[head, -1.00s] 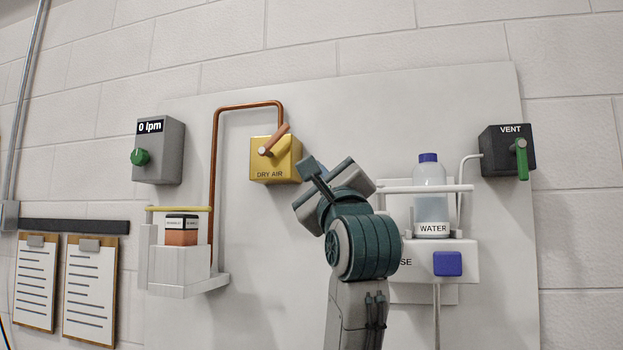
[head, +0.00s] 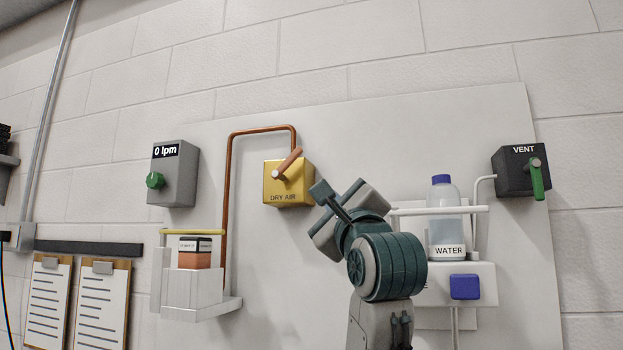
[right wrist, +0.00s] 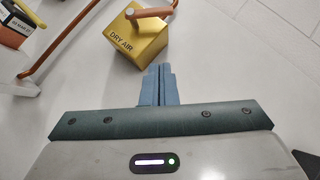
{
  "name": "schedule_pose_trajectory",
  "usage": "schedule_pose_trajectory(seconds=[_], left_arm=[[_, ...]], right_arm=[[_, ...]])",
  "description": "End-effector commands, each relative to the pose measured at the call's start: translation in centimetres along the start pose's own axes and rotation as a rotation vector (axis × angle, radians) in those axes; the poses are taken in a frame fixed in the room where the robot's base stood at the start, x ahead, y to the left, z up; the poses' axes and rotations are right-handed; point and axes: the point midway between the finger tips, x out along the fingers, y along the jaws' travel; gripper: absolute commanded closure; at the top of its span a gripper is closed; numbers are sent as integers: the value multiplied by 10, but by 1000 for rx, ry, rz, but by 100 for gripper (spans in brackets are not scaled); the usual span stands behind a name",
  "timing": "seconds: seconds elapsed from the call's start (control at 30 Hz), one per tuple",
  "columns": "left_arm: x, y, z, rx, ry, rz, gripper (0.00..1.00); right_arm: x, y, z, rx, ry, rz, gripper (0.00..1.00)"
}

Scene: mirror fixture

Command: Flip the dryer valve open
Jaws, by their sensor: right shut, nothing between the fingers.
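The dryer valve is a yellow box (head: 289,188) marked DRY AIR on the panel, with an orange-brown lever (head: 291,160) on its front. In the head view the lever tilts up and to the right. In the right wrist view the box (right wrist: 135,45) is beyond the fingertips, and the lever (right wrist: 150,13) lies across its top. My right gripper (head: 320,190) is shut and empty. Its fingertips (right wrist: 160,68) are just below and to the right of the box, apart from the lever. My left gripper is not in view.
A grey flow box (head: 175,175) reads 0 lpm and has a green knob. A copper pipe (head: 228,190) runs to the valve. To the right are a water bottle (head: 443,215), a white rail and a black VENT box (head: 513,172) with a green lever. Clipboards (head: 45,305) hang lower left.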

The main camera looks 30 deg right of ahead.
Motion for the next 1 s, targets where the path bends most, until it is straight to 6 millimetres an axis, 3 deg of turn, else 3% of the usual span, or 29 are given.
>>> schedule_pose_trajectory(seconds=[0.17,0.5,0.7,1.0], left_arm=[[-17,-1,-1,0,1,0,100],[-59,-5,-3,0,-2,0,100],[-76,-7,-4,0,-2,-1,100],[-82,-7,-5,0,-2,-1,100]], right_arm=[[27,-3,2,-1,2,2,100],[101,-4,3,0,3,2,100],[118,-3,22,2,-1,1,100],[125,0,29,0,0,-1,100]])
